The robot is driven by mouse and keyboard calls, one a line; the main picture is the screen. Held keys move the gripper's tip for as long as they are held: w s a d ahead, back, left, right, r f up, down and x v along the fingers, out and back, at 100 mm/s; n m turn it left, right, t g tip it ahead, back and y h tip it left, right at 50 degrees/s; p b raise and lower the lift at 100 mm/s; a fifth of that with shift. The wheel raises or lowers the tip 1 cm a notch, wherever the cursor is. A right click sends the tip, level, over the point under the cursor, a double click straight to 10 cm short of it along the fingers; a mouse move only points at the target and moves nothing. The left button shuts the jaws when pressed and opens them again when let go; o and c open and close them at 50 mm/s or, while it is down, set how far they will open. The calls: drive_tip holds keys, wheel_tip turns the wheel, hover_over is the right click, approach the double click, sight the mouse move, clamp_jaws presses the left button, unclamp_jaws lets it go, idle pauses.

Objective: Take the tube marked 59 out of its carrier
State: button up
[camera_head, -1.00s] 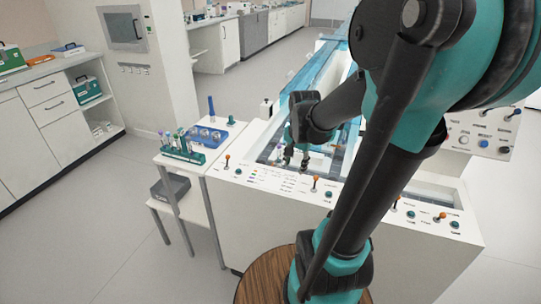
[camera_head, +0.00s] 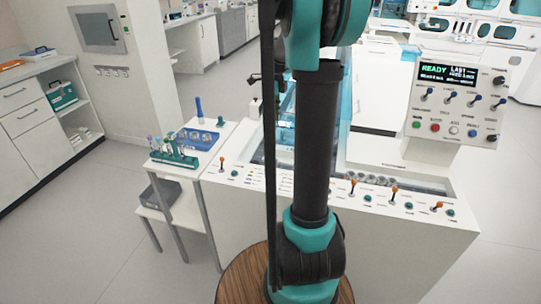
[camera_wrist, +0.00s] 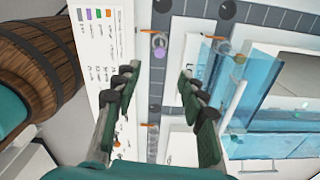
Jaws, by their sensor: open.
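In the wrist view my gripper (camera_wrist: 158,82) is open and empty, its two dark fingers spread above the track. A round holder with a purple-topped tube (camera_wrist: 159,53) sits on the grey track (camera_wrist: 157,92), beyond and between the fingertips, apart from them. I cannot read any number on it, so I cannot tell whether it is tube 59. In the head view my arm hides the gripper and that part of the track.
Orange gate-like parts (camera_wrist: 150,126) cross the track. Clear blue covers (camera_wrist: 250,85) stand to its right in the wrist view. In the head view, a green rack (camera_head: 174,159) with several tubes and a blue tray (camera_head: 192,139) stand at left. A control panel (camera_head: 457,97) reads READY.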

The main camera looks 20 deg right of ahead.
sight(273, 147)
wheel_tip(273, 147, down, 17)
drive_tip(key=shift+r, duration=0.2)
clamp_jaws()
idle(0.6)
